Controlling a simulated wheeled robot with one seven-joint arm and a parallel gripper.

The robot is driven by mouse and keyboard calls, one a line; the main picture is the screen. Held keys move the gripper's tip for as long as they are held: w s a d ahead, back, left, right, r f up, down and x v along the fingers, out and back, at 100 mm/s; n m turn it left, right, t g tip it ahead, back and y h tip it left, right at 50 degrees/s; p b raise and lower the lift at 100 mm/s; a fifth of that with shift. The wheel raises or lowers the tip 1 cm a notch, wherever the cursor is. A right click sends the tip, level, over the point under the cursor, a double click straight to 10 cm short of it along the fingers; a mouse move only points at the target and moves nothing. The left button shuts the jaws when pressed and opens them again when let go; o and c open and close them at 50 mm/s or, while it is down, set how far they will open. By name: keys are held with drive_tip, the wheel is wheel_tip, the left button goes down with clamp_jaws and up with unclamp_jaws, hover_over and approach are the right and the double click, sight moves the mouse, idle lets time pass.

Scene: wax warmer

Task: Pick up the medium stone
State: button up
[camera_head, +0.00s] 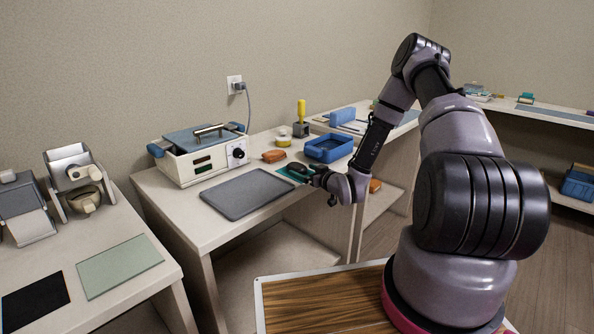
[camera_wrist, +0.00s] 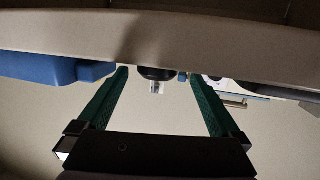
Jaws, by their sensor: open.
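I cannot tell which thing is the medium stone. A flat dark grey slab or tray (camera_head: 246,193) lies left of my gripper.
A blue tray (camera_head: 329,149) stands behind my gripper; blue also shows in the wrist view (camera_wrist: 50,68). The white warmer (camera_head: 200,165) stands at the back left. A yellow-handled tool (camera_head: 301,110) stands upright at the back. A green slab (camera_head: 118,265) and black slab (camera_head: 35,302) lie on the left table.

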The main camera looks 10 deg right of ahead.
sight(297, 168)
drive_tip(key=x, duration=0.5)
drive_tip(key=shift+f, duration=0.15)
drive_tip(key=shift+c, duration=0.3)
clamp_jaws()
